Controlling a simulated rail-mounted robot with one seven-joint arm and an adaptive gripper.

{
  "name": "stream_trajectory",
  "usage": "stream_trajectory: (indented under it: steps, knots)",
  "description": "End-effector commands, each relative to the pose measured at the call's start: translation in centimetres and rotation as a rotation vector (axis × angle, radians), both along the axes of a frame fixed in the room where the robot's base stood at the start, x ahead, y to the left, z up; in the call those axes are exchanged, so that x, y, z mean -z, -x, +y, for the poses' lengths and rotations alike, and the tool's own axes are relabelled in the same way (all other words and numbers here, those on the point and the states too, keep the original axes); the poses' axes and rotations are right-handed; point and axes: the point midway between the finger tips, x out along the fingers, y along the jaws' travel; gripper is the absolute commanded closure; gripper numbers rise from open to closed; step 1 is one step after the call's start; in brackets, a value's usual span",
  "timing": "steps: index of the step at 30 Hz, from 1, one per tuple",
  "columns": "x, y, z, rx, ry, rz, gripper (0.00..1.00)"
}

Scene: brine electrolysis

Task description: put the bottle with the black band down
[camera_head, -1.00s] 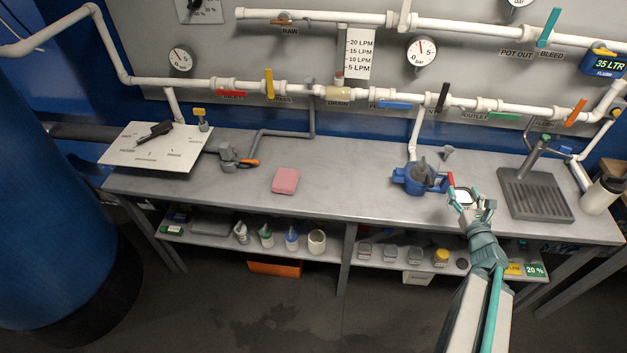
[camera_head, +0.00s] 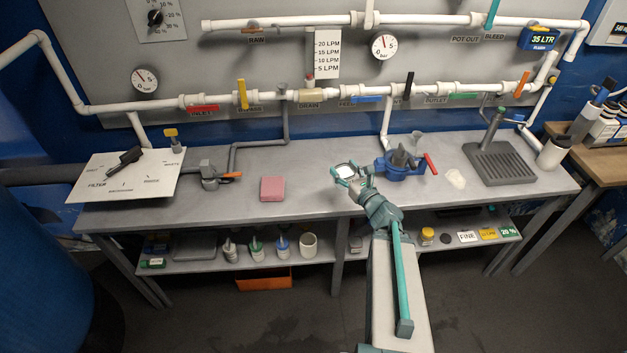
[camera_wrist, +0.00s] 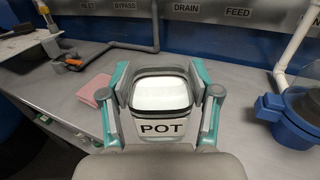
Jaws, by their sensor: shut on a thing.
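My gripper (camera_head: 352,174) is shut on a clear squarish vessel with a black band round its upper edge and a "POT" label; it shows well in the wrist view (camera_wrist: 161,96). White shows through its open-looking top. I take it as the bottle with the black band. It sits upright between the two teal fingers, over the front half of the grey bench (camera_head: 320,193). Whether its base touches the bench is hidden.
A pink block (camera_head: 272,188) lies to the left. Bare bench lies between block and gripper. A drain rack (camera_head: 500,164) is farther right.

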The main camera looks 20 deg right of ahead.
Motion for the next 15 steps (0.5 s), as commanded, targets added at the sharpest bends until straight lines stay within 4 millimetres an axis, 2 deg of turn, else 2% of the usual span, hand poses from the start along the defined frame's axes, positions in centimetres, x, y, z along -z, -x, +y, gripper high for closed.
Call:
stream_trajectory:
  steps: [1, 15]
  knots:
    - [1.1, -0.6, 0.0, -0.001, 0.003, -0.002, 0.75]
    - [1.7, -2.1, 0.1, -0.007, 0.002, 0.0, 0.75]
